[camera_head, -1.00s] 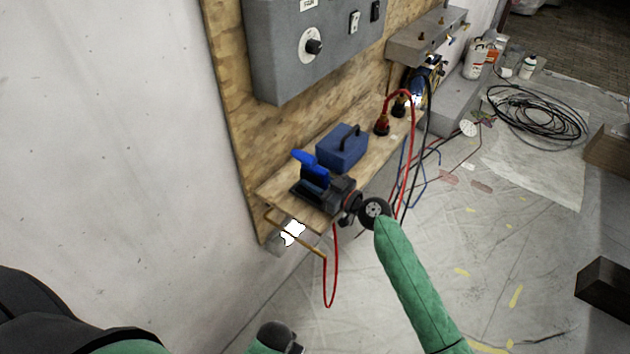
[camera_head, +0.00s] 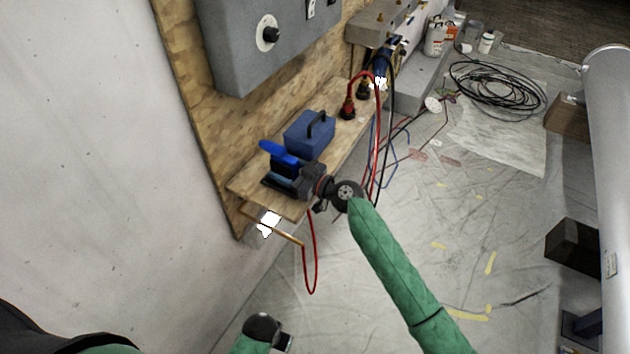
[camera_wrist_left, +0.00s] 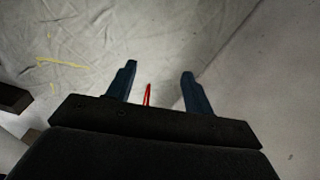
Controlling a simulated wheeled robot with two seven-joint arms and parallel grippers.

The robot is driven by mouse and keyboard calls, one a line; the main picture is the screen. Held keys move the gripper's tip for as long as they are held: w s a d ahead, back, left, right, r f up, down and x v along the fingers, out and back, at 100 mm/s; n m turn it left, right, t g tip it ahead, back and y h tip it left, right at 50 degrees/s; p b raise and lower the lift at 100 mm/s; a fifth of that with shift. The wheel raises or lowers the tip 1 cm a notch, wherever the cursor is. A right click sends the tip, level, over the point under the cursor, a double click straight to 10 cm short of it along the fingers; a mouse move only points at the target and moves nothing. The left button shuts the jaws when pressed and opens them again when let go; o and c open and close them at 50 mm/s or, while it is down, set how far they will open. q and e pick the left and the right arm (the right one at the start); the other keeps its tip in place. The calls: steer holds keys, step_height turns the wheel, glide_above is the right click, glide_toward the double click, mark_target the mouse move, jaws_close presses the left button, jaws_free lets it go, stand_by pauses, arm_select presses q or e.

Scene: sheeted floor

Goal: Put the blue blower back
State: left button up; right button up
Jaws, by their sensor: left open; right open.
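A bright blue piece (camera_head: 281,152), which looks like the blue blower, shows at the wooden shelf's (camera_head: 240,185) near end. My right gripper (camera_head: 277,180) is at this end of the shelf, open, right against the blue piece in the picture. I cannot tell whether the piece is between its fingers or only behind them; the dark gripper body hides its lower part. My left gripper (camera_wrist_left: 158,72) is open and empty in the left wrist view, over the sheeted floor, with a red cable (camera_wrist_left: 147,95) showing beyond its fingers.
A dark blue box with a handle (camera_head: 309,133) stands just behind the right gripper. Red-topped fittings (camera_head: 347,107) and hanging cables are farther along the shelf. A grey control box (camera_head: 250,50) is above. Open floor (camera_head: 420,210) lies right; a pale column (camera_head: 607,150) stands far right.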

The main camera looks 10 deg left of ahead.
steer(key=shift+d, duration=0.2)
steer(key=shift+s+d+f+b, duration=0.1)
steer(key=shift+d+b, duration=0.15)
steer(key=shift+b, duration=0.05)
steer(key=shift+s+d, duration=0.25)
steer(key=shift+d, duration=0.3)
arm_select(q)
step_height(320, 180, up, 18)
steer(key=s+b, duration=0.2)
steer(key=b, duration=0.2)
arm_select(e)
steer(key=v, duration=0.9)
steer(key=shift+s+d, duration=0.15)
steer(key=shift+d, duration=0.2)
arm_select(q)
steer(key=shift+a, duration=0.1)
